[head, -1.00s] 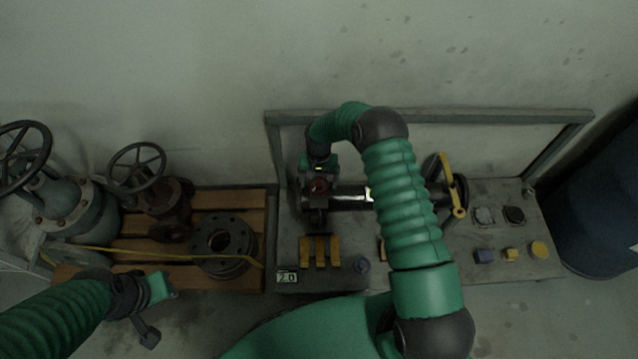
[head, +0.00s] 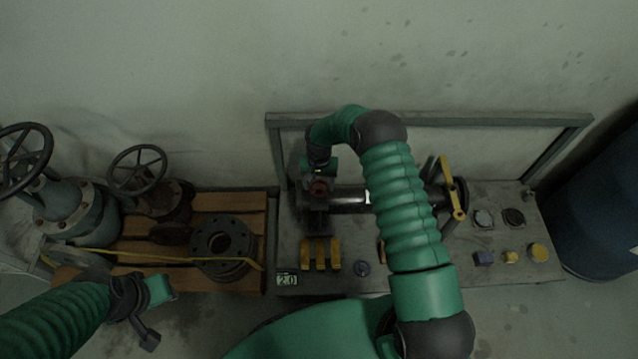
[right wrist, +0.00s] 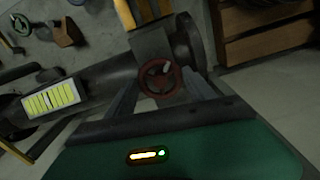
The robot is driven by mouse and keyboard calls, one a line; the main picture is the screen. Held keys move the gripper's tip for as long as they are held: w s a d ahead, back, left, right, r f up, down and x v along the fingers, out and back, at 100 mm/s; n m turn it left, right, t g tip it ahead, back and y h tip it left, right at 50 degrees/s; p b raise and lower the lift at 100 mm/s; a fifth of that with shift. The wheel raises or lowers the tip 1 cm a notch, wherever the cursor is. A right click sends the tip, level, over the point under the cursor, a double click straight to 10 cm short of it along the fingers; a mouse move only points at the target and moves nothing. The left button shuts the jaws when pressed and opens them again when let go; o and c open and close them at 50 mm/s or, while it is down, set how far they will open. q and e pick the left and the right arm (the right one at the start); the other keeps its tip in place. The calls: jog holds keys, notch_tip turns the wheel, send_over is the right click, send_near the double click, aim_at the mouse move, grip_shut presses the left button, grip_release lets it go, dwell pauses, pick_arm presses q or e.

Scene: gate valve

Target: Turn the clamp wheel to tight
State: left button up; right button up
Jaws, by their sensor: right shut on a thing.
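The clamp wheel is a small red handwheel (right wrist: 160,78) on the dark clamp body in the right wrist view. In the head view the red wheel (head: 319,187) shows at the left end of the dark horizontal pipe (head: 349,198). My right gripper (right wrist: 163,88) reaches down over the wheel from behind the pipe, one finger on each side, shut on it. My left gripper (head: 160,312) hangs at the lower left in the head view, away from the clamp; its finger gap is not clear.
Left are a wooden pallet (head: 240,202), a flange (head: 222,247) and old valves (head: 150,195). A dark blue barrel (head: 600,220) stands at far right.

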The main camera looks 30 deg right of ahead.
jog(key=m+p, duration=0.1)
jog(key=m, duration=0.2)
jog(key=shift+r, duration=0.1)
jog(key=m+p, duration=0.1)
jog(key=m, duration=0.3)
jog(key=shift+a, duration=0.1)
jog(key=m, duration=0.4)
jog(key=shift+w+m+p, duration=0.15)
jog(key=shift+m+p, duration=0.15)
jog(key=m, duration=0.4)
jog(key=shift+w, duration=0.1)
jog(key=o, duration=1.4)
jog(key=shift+c, duration=0.2)
